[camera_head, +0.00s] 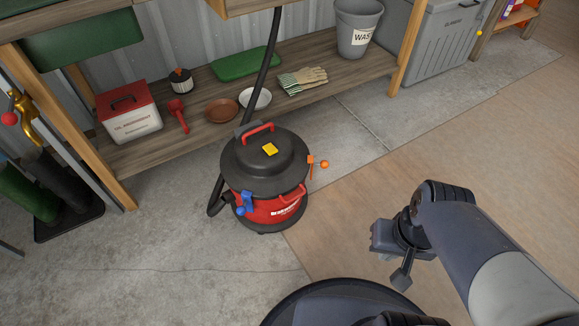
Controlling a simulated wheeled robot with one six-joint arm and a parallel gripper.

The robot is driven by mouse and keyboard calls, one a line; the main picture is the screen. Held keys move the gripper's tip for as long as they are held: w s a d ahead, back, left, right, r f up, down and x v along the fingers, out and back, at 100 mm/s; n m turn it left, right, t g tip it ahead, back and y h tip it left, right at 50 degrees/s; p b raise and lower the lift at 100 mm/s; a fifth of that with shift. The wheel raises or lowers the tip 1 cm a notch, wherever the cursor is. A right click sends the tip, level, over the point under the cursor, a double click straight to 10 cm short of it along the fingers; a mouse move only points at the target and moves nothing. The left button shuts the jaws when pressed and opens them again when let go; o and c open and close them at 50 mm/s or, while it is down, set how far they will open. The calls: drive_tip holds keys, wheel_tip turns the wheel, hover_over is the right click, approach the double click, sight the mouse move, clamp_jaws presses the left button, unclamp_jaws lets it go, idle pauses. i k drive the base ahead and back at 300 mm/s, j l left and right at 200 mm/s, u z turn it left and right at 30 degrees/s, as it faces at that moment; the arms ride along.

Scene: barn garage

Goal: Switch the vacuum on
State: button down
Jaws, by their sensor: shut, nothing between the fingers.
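A red and black shop vacuum (265,172) stands upright on the concrete floor in front of a low wooden shelf. A yellow switch (270,149) sits on top of its black lid, in front of the red carry handle. I cannot tell its on or off position. A blue latch (244,203) and an orange latch (318,163) are on its sides. A black hose rises behind it. My gripper (401,277) is shut and empty, to the right of the vacuum and apart from it, pointing down over the wooden floor.
The shelf (200,146) behind holds a red-lidded box (129,112), a red scoop (177,114), bowls, gloves (302,80) and a grey waste bucket (357,28). Boots (62,190) stand on a tray at left. A grey bin (440,40) is at back right. The floor right of the vacuum is clear.

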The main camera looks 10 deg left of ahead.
sight(270, 150)
drive_tip(key=i+j+u, duration=0.65)
drive_tip(key=u, duration=0.15)
drive_tip(key=i, duration=0.1)
